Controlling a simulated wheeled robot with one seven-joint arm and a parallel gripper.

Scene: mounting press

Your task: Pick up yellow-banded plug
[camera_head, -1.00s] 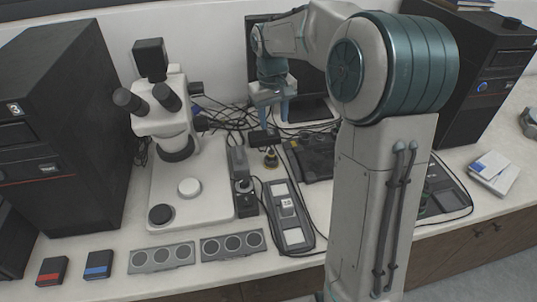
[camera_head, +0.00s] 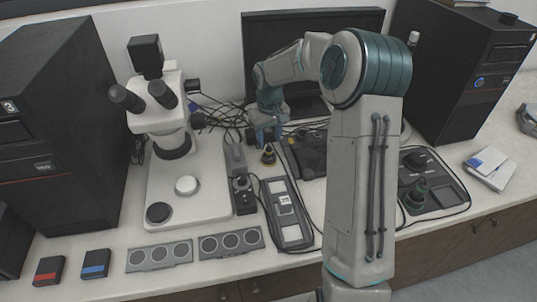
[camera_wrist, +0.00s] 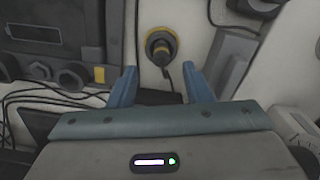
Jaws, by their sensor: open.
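The yellow-banded plug (camera_head: 268,155) stands on the bench between the keyboard-like black device and the long grey unit. In the wrist view the plug (camera_wrist: 160,46) shows as a dark round body with a yellow ring, ahead of and between the blue fingers. My gripper (camera_head: 265,133) is above and a little behind the plug in the head view. In the wrist view my gripper (camera_wrist: 160,85) is open and empty, with its fingertips apart from the plug.
The microscope (camera_head: 160,200) stands to the left. A long grey unit (camera_head: 291,235) lies in front of the plug. A black device (camera_head: 305,152) is close on the right, and loose cables (camera_head: 215,112) lie behind. A green-based plug (camera_head: 418,192) stands on a dark pad at right.

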